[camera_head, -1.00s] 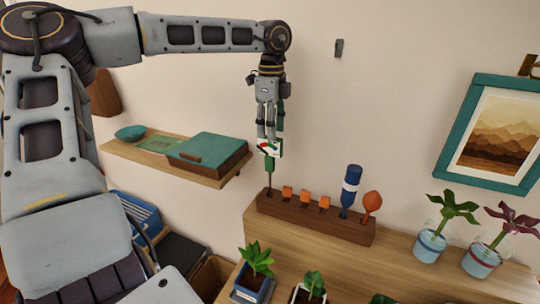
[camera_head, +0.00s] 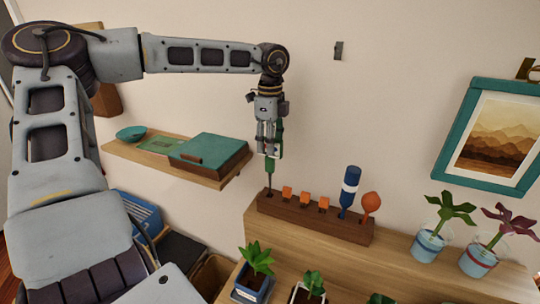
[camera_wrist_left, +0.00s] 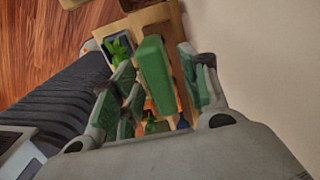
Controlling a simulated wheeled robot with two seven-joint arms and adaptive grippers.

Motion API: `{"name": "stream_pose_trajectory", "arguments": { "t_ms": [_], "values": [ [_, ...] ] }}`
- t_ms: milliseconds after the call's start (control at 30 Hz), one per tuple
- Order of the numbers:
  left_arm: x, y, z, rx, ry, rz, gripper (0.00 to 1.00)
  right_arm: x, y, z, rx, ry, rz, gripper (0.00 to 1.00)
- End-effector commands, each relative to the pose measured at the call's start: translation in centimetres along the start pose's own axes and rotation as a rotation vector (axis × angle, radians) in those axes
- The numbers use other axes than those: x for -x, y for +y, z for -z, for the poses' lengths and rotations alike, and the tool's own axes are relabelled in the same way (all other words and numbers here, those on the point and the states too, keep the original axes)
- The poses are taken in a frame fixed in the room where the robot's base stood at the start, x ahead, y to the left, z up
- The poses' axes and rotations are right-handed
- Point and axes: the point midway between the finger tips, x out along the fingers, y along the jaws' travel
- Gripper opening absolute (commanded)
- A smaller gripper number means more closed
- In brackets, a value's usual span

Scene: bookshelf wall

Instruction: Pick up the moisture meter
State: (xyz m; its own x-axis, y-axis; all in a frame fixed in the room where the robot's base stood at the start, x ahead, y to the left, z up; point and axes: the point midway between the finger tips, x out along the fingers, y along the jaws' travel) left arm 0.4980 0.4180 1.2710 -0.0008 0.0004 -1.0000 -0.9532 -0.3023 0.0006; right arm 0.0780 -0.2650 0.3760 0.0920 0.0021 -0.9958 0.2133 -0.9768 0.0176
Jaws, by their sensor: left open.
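The green moisture meter (camera_head: 269,173) stands upright in the left end of a dark wooden rack (camera_head: 315,217), with its thin dark probe going down into the rack. My left gripper (camera_head: 268,152) points down from above, with its fingers at the meter's upper part. The fingers hide its dial face. In the left wrist view the meter's green body (camera_wrist_left: 156,76) lies between the spread fingers (camera_wrist_left: 160,90), which have green pads. The gripper is open; whether a pad touches the meter I cannot tell. My right gripper is out of view.
The rack also holds several orange pieces (camera_head: 305,199), a blue tool (camera_head: 349,187) and an orange bulb-shaped tool (camera_head: 370,204). A wall shelf (camera_head: 213,180) with a teal box (camera_head: 210,151) is close on the left. Potted plants (camera_head: 255,268) stand in front.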

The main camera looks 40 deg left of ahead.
Motion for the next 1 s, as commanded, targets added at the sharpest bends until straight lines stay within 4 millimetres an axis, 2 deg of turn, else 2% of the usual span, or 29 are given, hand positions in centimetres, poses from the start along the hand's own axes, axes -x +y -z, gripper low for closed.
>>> {"name": "stream_pose_trajectory", "arguments": {
  "t_ms": [233,733,767,1000],
  "values": [
    [-2.1,0.0,0.0,0.001,0.001,0.000,0.45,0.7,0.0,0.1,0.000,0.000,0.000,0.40],
    [-2.3,0.0,0.0,0.001,0.001,0.001,0.45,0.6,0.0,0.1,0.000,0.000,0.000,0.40],
    [-2.3,0.0,0.0,0.001,0.001,0.001,0.43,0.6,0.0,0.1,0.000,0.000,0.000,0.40],
    [-2.3,0.0,0.0,0.001,0.001,0.001,0.12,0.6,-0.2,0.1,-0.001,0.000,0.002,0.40]
  ]
}}
